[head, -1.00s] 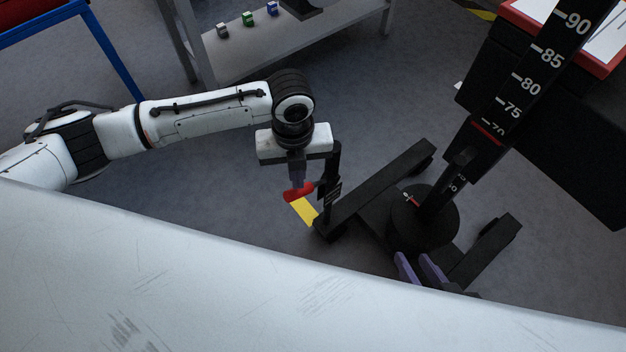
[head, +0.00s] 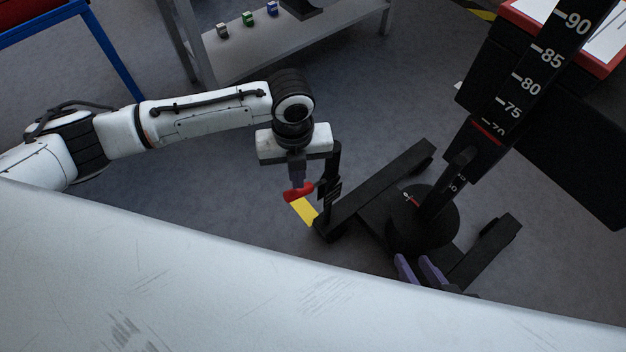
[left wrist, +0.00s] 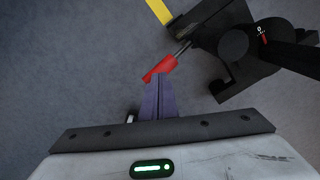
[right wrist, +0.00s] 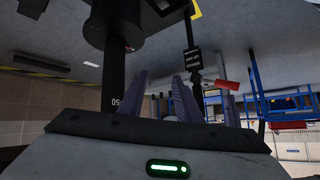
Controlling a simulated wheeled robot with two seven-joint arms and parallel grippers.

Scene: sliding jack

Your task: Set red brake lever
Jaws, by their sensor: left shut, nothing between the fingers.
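The red brake lever (head: 298,193) sits on a thin black upright at the left end of the black sliding jack (head: 372,189). My left gripper (head: 297,178) points down right at the lever. In the left wrist view its purple fingers (left wrist: 158,84) are together with nothing between them. Their tips are close to the lever (left wrist: 160,68); I cannot tell whether they touch. My right gripper (head: 420,268) is low beside the round jack base, its fingers apart and empty. The right wrist view shows the spread fingers (right wrist: 160,80) and the lever (right wrist: 221,84) beyond, to the right.
The jack's tall scaled column (head: 517,96) leans up to the right. A grey shelf (head: 262,52) with small coloured blocks stands at the back. A blue frame (head: 112,50) is at the back left. A large white surface (head: 190,270) fills the front.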

